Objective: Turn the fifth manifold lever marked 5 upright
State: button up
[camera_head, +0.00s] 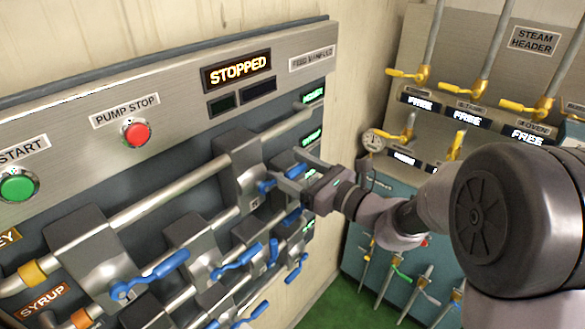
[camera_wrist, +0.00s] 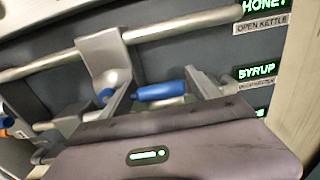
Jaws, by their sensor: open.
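The manifold block (camera_head: 238,165) at the upper right of the panel carries a lever with a blue handle (camera_head: 267,186). A small mark below it may be a 5, but I cannot read it surely. My gripper (camera_head: 292,174) is at this lever, with its jaws open. In the wrist view a blue handle (camera_wrist: 160,91) lies nearly level between the two fingers of my gripper (camera_wrist: 162,84), with gaps visible at both sides. I see no firm grip on it.
Other blue levers (camera_head: 150,274) stick out from lower blocks, close together. Pipes (camera_head: 160,205) run across the panel. A red pump stop button (camera_head: 136,132) and green start button (camera_head: 17,186) sit left. The steam header (camera_head: 480,60) with yellow levers stands at right.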

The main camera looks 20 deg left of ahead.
grip_shut()
